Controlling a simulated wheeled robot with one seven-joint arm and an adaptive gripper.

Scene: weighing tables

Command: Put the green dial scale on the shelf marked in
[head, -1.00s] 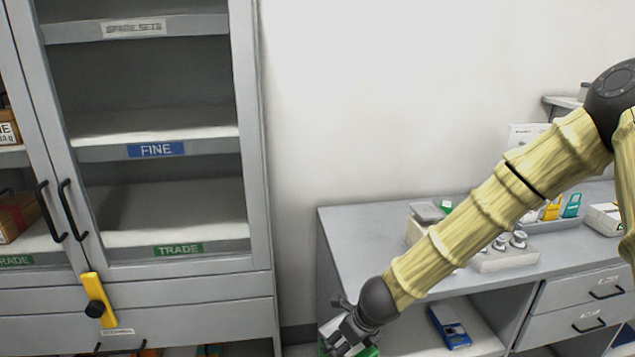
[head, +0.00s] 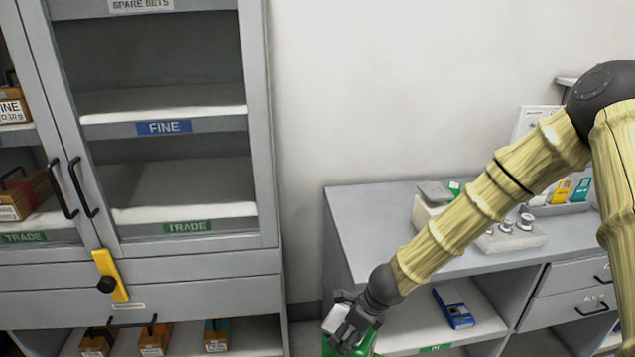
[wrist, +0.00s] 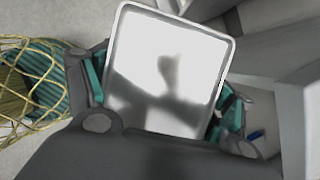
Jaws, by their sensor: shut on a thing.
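My gripper (head: 350,332) is shut on the green dial scale (head: 364,344), at the bottom of the head view, in front of the left end of the grey workbench. The scale's green body is partly hidden by the fingers and cut by the frame edge. In the wrist view its pale square pan (wrist: 170,75) fills the middle between the fingers, and its dial is not visible. The open shelf (head: 400,338) under the bench has a small green label (head: 436,348) on its front edge, too small to read surely.
A blue device (head: 453,308) lies on that shelf, with bare room to its left. The bench top (head: 375,215) holds a beige scale and weights. A grey cabinet (head: 265,150) with FINE and TRADE shelves stands left. A yellow-green net (wrist: 35,85) shows in the wrist view.

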